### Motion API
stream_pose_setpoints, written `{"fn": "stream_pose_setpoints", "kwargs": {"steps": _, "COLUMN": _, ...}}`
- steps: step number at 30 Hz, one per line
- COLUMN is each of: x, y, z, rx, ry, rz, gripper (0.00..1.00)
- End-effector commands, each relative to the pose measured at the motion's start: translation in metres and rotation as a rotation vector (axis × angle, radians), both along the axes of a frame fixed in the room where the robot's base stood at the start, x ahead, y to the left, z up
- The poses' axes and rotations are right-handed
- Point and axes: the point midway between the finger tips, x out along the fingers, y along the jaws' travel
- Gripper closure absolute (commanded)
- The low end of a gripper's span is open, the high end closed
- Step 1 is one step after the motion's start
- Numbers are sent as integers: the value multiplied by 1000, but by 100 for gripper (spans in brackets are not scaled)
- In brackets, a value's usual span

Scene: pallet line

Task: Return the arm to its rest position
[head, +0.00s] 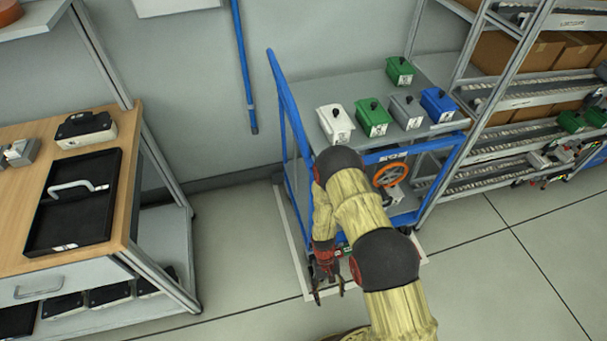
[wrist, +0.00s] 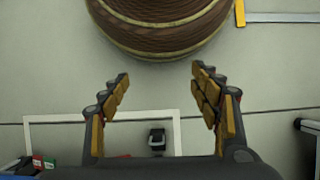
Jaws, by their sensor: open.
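My gripper (head: 328,290) hangs low in front of the blue cart in the head view, with its fingers pointing down toward the floor. My arm is folded, with its elbow up in front of the cart. In the wrist view my gripper (wrist: 160,85) is open, its two fingers wide apart, with nothing between them but floor. A round brown ribbed shape with yellowish bands shows at the top of the wrist view; it looks like part of my own body.
The blue cart (head: 283,95) carries white (head: 335,122), green (head: 372,117), grey (head: 406,111) and blue (head: 438,104) boxes. A wooden workbench (head: 128,190) with a black tray (head: 100,225) stands left. A roller rack (head: 520,90) stands right. Floor (head: 235,250) between bench and cart is clear.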

Motion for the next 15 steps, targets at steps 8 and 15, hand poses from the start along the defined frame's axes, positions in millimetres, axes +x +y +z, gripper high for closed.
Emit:
{"fn": "stream_pose_setpoints", "kwargs": {"steps": 8, "x": 38, "y": -2, "z": 142, "rx": 10, "ry": -35, "rz": -29, "gripper": 37}}
{"fn": "stream_pose_setpoints", "kwargs": {"steps": 15, "x": 48, "y": -11, "z": 254, "rx": 23, "ry": -88, "rz": -56, "gripper": 37}}
